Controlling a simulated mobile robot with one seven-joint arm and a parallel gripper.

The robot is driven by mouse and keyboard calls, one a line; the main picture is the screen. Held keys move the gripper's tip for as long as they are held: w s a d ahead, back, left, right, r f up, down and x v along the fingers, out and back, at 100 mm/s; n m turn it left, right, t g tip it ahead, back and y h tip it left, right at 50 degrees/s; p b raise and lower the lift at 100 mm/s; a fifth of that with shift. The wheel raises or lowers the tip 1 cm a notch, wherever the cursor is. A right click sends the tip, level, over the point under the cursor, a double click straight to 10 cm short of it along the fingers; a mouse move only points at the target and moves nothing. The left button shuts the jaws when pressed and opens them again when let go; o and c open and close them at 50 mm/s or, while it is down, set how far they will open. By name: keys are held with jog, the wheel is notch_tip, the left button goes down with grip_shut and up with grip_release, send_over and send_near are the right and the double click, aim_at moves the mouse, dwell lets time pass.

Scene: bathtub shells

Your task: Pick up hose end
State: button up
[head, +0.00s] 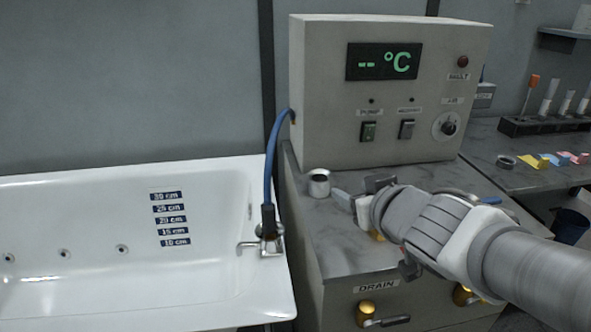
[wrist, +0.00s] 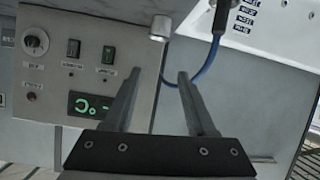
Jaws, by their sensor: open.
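The blue hose (head: 268,165) leaves the left side of the control box and curves down to its dark hose end (head: 269,222) at the bathtub's right rim, beside a metal fitting. In the wrist view the blue hose (wrist: 207,62) hangs in a loop at the upper right, and its dark end (wrist: 225,14) is at the top. My gripper (head: 348,199) is over the counter, right of the hose end and apart from it. In the wrist view my gripper (wrist: 159,77) is open, with nothing between the fingers.
The white bathtub (head: 80,200) is at left. The control box (head: 385,90) stands behind my gripper on the grey counter (head: 345,245). A small metal cylinder (head: 319,184) stands between hose and gripper. A test-tube rack (head: 545,125) is at far right.

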jog(key=a+f+n+g+y+b, duration=0.2)
jog(key=a+f+n+y+b, duration=0.15)
jog(key=a+f, duration=0.35)
jog(key=p, duration=1)
send_near(269, 201)
jog(key=shift+m+y, duration=0.35)
jog(key=shift+y, duration=0.1)
jog(key=x, duration=0.2)
jog(key=f+b+x, duration=0.1)
jog(key=x, duration=0.1)
jog(key=shift+w+f, duration=0.15)
jog(key=shift+f, duration=0.05)
jog(key=shift+w+r+b+x, duration=0.1)
jog(key=shift+b+x, duration=0.1)
jog(key=shift+x, duration=1.35)
jog(key=shift+w+r+b+x, duration=0.1)
jog(key=shift+r+b+x, duration=0.05)
jog(key=shift+x, duration=1.4)
jog(key=shift+d, duration=0.1)
grip_shut()
jog(key=shift+r, duration=0.1)
